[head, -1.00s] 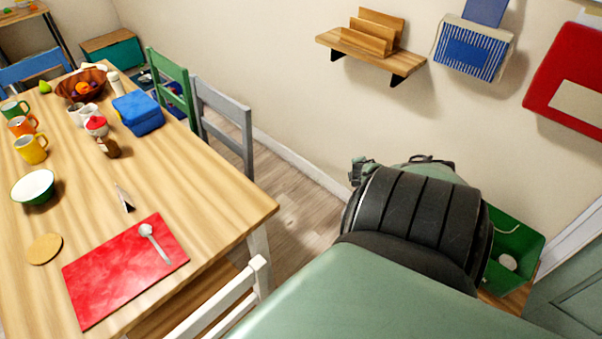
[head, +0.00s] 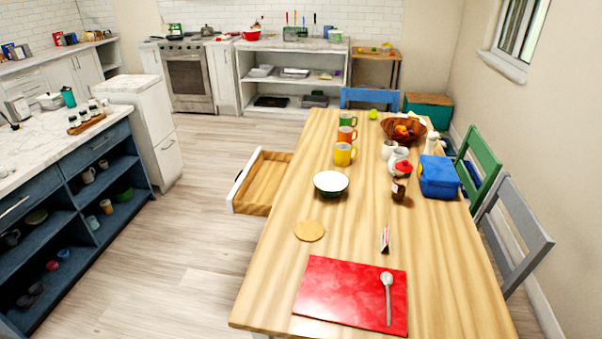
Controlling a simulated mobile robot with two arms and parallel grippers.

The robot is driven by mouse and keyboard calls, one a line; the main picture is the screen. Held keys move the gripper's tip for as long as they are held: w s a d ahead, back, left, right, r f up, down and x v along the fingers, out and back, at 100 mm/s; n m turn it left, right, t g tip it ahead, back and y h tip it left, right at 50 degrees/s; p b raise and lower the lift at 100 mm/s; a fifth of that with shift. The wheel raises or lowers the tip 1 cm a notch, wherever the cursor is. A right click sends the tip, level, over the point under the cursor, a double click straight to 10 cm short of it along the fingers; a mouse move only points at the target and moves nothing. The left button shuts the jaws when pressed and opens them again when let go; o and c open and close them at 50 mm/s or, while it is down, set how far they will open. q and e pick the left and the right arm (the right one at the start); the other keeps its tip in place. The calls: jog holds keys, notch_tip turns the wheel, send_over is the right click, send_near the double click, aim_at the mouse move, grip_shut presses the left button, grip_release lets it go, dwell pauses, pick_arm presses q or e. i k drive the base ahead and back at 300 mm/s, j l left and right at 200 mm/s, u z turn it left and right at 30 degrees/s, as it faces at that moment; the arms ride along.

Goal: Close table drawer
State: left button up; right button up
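The table drawer (head: 267,182) sticks out, open, from the left side of the wooden dining table (head: 275,282). Its inside looks empty, and its white front (head: 239,184) faces left over the floor. The drawer is near the far half of the table, left of the white bowl. Neither of my grippers shows in the head view.
The floor (head: 205,235) between the table and the blue island (head: 75,200) is clear. A bowl (head: 331,183), mugs, a red mat (head: 340,293) and a blue box (head: 438,177) are on the table. Chairs (head: 510,225) stand along its right side.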

aim_at(256, 190)
jog(key=i+j+z, duration=0.15)
jog(key=j, duration=0.35)
jog(key=i+j+z, duration=0.1)
jog(key=i+j, duration=0.15)
jog(key=j, duration=0.25)
jog(key=i+j+z, duration=0.15)
jog(key=j, duration=0.4)
jog(key=i+j+z, duration=0.1)
jog(key=j, duration=0.45)
jog(key=i+j+z, duration=0.15)
jog(key=j, duration=0.4)
jog(key=j+z, duration=0.1)
jog(key=j, duration=0.45)
jog(key=i, duration=0.05)
